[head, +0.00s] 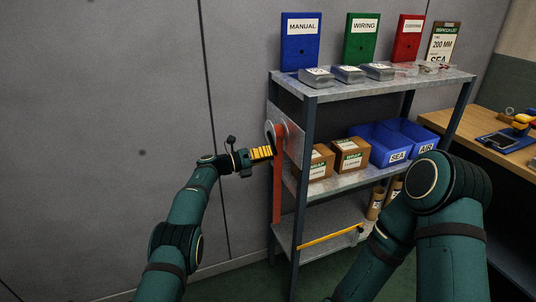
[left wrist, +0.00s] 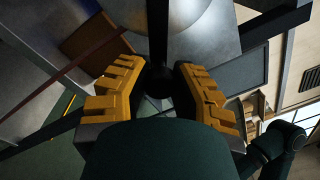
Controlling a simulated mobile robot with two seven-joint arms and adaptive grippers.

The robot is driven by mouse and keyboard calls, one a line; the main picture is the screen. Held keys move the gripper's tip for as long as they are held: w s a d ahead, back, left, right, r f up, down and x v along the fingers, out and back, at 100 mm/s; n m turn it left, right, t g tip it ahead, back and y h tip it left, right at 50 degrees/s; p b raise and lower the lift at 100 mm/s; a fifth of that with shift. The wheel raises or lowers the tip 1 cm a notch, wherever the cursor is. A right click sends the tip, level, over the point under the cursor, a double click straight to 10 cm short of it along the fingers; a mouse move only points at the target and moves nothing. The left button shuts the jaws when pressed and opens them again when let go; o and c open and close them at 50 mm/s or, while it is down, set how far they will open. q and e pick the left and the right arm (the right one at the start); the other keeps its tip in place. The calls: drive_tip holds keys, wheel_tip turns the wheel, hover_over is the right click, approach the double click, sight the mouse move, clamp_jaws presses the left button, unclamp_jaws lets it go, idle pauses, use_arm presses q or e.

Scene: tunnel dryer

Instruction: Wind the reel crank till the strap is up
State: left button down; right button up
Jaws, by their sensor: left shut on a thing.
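The reel (head: 270,133) is a pale disc on a plate at the left side of the shelf rack. Its red strap (head: 278,185) hangs down below it to about the lowest shelf. My left gripper (head: 262,153), with yellow fingers, is at the reel's front. In the left wrist view, the dark crank (left wrist: 157,35) crosses the silver reel disc (left wrist: 200,12), and its dark knob (left wrist: 158,82) sits between the yellow fingers (left wrist: 158,95), which are shut on it. The strap also shows as a dark reddish band (left wrist: 95,55). My right arm shows at the lower right; its gripper is out of view.
The metal rack (head: 303,185) holds binders (head: 300,42), small grey boxes (head: 348,74), cartons (head: 350,154) and blue bins (head: 373,143). A yellow rod (head: 328,237) lies on the low shelf. A wooden bench (head: 492,127) stands right. Left of the rack is bare wall.

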use_arm(q)
drive_tip(key=shift+w+a+r, duration=0.1)
drive_tip(key=shift+r, duration=0.1)
drive_tip(key=c, duration=0.9)
unclamp_jaws()
drive_tip(key=shift+o, duration=0.9)
drive_tip(key=shift+f, duration=0.15)
drive_tip(key=v, duration=1.2)
